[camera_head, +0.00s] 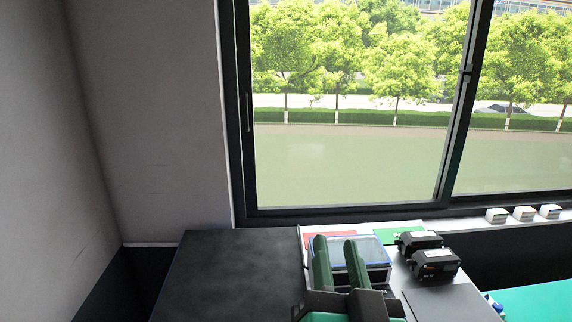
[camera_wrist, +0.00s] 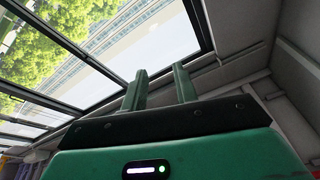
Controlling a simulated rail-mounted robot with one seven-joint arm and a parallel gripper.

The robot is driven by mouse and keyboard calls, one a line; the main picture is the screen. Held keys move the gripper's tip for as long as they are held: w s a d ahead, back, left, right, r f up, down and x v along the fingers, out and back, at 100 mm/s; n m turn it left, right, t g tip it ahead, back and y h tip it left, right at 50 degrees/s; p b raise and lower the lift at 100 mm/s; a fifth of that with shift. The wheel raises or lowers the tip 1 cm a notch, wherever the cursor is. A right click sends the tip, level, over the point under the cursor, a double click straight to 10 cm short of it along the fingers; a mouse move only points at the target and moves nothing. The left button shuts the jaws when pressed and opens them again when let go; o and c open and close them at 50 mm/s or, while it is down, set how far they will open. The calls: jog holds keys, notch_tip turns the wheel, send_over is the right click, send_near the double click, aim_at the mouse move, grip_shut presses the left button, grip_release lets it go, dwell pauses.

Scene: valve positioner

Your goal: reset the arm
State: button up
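My gripper (camera_head: 336,246) is at the bottom middle of the head view, its two green fingers pointing up and standing apart. In the wrist view my gripper (camera_wrist: 160,80) also shows two separated fingers with nothing between them. The wrist view looks upward past the fingers at the window and ceiling. Two black valve positioner units, a front one (camera_head: 434,265) and a rear one (camera_head: 418,241), stand on the bench to the right of my gripper. They are apart from it in the picture.
A blue-rimmed clear tray (camera_head: 377,250) lies behind the fingers, partly hidden. A red sheet (camera_head: 328,237) and green sheet (camera_head: 399,234) lie at the back. A dark surface (camera_head: 235,268) on the left is bare. Three small white boxes (camera_head: 524,213) stand on the window sill.

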jog(key=s+a+r+n+t, duration=0.4)
jog(key=s+a+r, duration=0.3)
jog(key=s+r, duration=0.35)
notch_tip(320, 180, up, 33)
jog(key=p, duration=3.2)
jog(key=shift+s+a, duration=0.2)
jog(key=shift+s, duration=0.15)
